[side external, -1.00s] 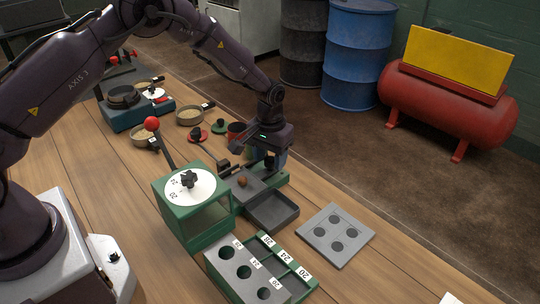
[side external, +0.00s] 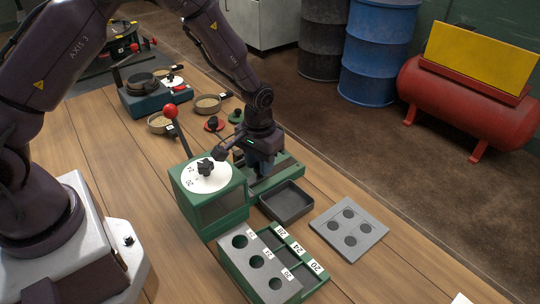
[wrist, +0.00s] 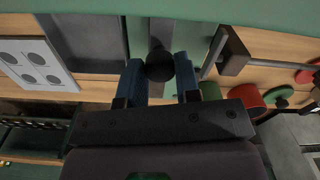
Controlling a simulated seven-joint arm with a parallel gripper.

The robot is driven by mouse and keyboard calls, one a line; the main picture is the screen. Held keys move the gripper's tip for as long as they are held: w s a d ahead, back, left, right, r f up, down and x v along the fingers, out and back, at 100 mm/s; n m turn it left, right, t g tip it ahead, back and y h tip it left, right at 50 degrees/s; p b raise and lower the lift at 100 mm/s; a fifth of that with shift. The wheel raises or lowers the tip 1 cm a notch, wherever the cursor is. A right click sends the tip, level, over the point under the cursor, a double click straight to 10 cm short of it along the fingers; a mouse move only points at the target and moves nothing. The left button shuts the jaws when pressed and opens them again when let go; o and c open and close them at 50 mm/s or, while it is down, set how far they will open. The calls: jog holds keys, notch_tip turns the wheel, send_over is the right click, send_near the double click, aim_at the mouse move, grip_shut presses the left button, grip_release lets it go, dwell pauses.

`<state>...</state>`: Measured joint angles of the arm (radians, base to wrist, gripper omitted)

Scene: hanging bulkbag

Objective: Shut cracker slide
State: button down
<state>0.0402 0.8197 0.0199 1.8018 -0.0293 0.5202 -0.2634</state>
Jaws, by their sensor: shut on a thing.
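The cracker (side external: 215,205) is a green box with a white numbered dial (side external: 206,176) and a lever with a red knob (side external: 170,111). A low green rail (side external: 288,172) extends from its right side. My gripper (side external: 262,176) is down at that rail, close beside the box. In the wrist view, the blue fingers of my gripper (wrist: 159,82) are shut on a round black knob (wrist: 160,64). A dark stem runs from the knob toward the green body (wrist: 230,10). My gripper hides most of the slide in the side view, so its exact position cannot be told.
A dark tray (side external: 288,204) sits just in front of the rail. A grey plate with holes (side external: 349,228) lies to the right. A numbered green sorter (side external: 262,262) stands in front. Bowls (side external: 206,104) and a blue device (side external: 145,98) stand behind.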

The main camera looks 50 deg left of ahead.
jog(key=c, duration=0.8)
grip_release()
notch_tip(320, 180, up, 13)
jog(key=shift+r, duration=0.1)
